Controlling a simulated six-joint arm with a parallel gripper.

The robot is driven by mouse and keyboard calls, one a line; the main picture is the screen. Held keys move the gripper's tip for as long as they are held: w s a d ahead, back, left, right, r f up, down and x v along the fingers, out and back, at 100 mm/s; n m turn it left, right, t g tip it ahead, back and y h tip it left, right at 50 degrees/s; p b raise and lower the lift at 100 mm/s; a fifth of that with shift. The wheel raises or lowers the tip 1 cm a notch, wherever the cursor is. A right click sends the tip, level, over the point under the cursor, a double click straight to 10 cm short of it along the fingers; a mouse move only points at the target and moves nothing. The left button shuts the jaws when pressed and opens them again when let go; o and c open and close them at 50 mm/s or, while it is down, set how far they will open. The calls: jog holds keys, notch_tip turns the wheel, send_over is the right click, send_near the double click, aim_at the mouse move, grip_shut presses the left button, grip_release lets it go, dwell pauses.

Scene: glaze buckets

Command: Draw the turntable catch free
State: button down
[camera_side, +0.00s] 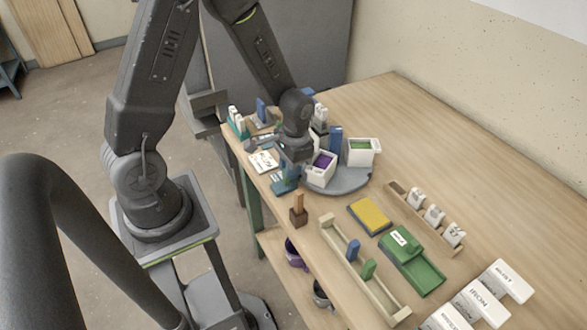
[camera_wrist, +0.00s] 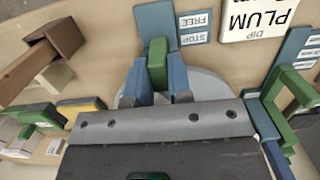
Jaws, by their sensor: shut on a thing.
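The turntable (camera_side: 347,184) is a grey disc near the table's left edge, bearing white buckets of purple glaze (camera_side: 323,161) and green glaze (camera_side: 361,146). The catch (camera_wrist: 157,60) is a green upright block at the disc's rim, beside a blue plate (camera_wrist: 165,20) labelled FREE and STOP. The block is closer to the STOP label. My gripper (camera_wrist: 158,72) has its two blue fingers on either side of the green block, shut on it. In the side view my gripper (camera_side: 292,165) is low at the disc's near-left rim and hides the catch.
A white PLUM card (camera_wrist: 258,18) lies beside the plate. A brown block with a peg (camera_side: 298,214), a beige rack (camera_side: 340,240), a yellow pad (camera_side: 370,215) and a green box (camera_side: 418,268) stand nearer the front. The table's right rear is clear.

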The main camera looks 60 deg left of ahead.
aim_at(284, 170)
jog(key=shift+s, duration=0.75)
jog(key=c, duration=1.1)
grip_release()
jog(key=shift+r, duration=3.5)
